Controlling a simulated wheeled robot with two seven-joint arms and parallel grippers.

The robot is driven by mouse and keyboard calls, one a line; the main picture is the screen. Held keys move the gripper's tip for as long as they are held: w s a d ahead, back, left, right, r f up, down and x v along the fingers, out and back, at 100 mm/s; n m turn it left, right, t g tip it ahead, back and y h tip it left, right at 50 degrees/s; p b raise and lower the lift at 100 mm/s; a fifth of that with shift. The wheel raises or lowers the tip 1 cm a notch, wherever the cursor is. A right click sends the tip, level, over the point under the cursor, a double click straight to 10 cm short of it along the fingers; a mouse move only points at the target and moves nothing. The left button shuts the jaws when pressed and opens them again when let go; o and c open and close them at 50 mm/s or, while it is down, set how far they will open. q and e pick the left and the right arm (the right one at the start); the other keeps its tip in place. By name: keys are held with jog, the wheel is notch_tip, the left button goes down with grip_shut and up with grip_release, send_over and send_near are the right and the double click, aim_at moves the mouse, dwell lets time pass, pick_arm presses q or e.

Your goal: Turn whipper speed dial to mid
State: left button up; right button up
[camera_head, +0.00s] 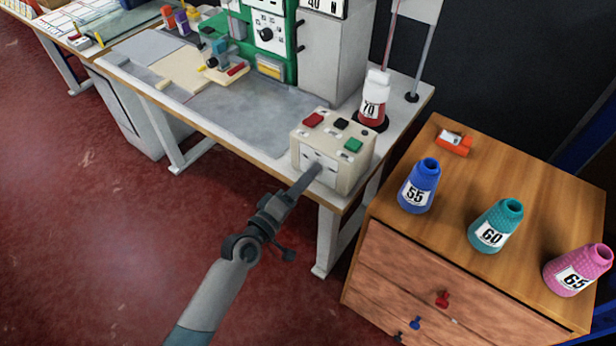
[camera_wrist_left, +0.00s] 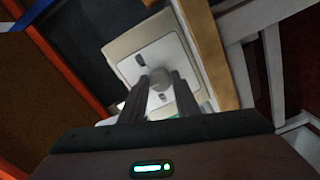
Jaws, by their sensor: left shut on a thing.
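The whipper control box (camera_head: 333,150) is a cream box at the front right corner of the workbench, with red, black and green buttons on top. My left gripper (camera_head: 314,170) reaches its front face from below left. In the left wrist view, the grey speed dial (camera_wrist_left: 159,79) sits on a white panel (camera_wrist_left: 135,70) with small dark marks. The fingers of my left gripper (camera_wrist_left: 157,92) are shut on the dial, one on each side. The gripper hides much of the dial in the head view, and its setting cannot be read. My right gripper is not in view.
A red-and-white cone labelled 70 (camera_head: 373,100) stands behind the box. A wooden cabinet (camera_head: 500,180) to the right carries blue (camera_head: 418,186), teal (camera_head: 495,226) and pink (camera_head: 577,270) cones and an orange item (camera_head: 454,143). A green machine (camera_head: 272,40) stands behind on the bench.

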pick_arm(q)
jog(key=o, duration=1)
jog(key=shift+o, duration=0.2)
jog(key=shift+s+a, duration=0.1)
jog(key=shift+a, duration=0.05)
jog(key=b+v, duration=0.3)
jog(key=v, duration=1.4)
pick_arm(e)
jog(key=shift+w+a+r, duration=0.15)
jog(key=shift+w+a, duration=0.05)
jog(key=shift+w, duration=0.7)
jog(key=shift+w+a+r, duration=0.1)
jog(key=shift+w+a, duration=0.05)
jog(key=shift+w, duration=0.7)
